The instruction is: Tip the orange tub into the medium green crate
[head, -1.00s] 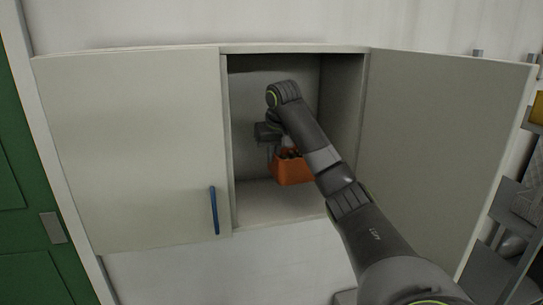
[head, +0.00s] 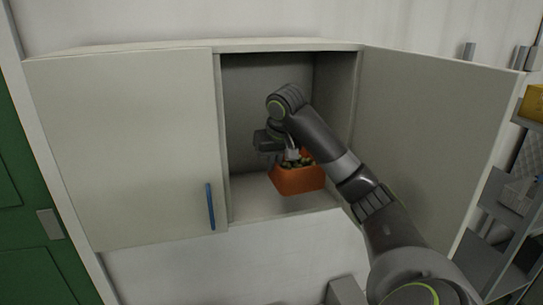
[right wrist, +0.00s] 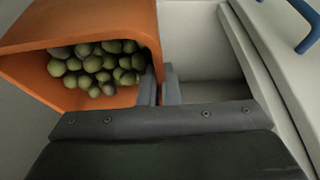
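The orange tub (head: 297,181) is held up in the opening of the wall cabinet, above the cabinet floor. It holds many green olives (right wrist: 97,66), which show clearly in the right wrist view inside the tub (right wrist: 146,22). My right gripper (head: 273,158) reaches into the cabinet from the right. In the right wrist view its fingers (right wrist: 160,88) are closed on the tub's wall, one on each side. The green crate is not in view. My left gripper is not in view.
The cabinet's left door (head: 125,150) is shut, with a blue handle (head: 210,206). The right door (head: 435,140) stands wide open beside my right arm. Grey shelving (head: 500,215) with a yellow item (head: 534,103) stands at the far right. A green door (head: 30,200) is at the left.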

